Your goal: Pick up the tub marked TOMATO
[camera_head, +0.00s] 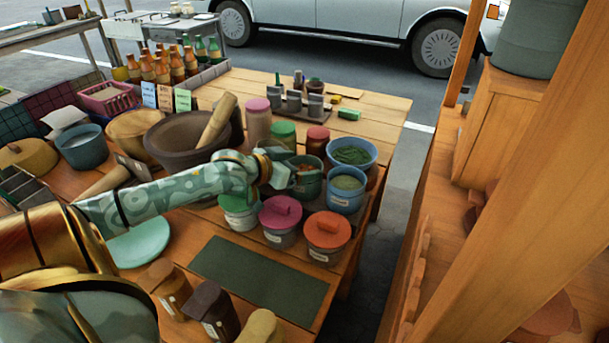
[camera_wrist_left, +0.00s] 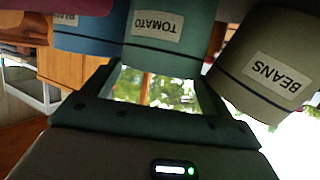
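The TOMATO tub (camera_wrist_left: 155,32) is green and appears upside down in the left wrist view, its label readable. In the head view a green open tub with reddish contents (camera_head: 309,184) stands among the other tubs and looks like the same one. My left gripper (camera_head: 281,174) is at this tub's left side, its fingers apart. In the left wrist view the tub's lower part overlaps the far ends of the fingers, so their tips are hidden and I cannot see contact. My right gripper is not in view.
The BEANS tub (camera_wrist_left: 262,72) and a blue tub (camera_wrist_left: 90,38) flank it closely. Lidded tubs, purple (camera_head: 281,222) and orange (camera_head: 327,238), stand in front. A stone mortar (camera_head: 180,140) is to the left. A dark green mat (camera_head: 262,283) lies bare in front.

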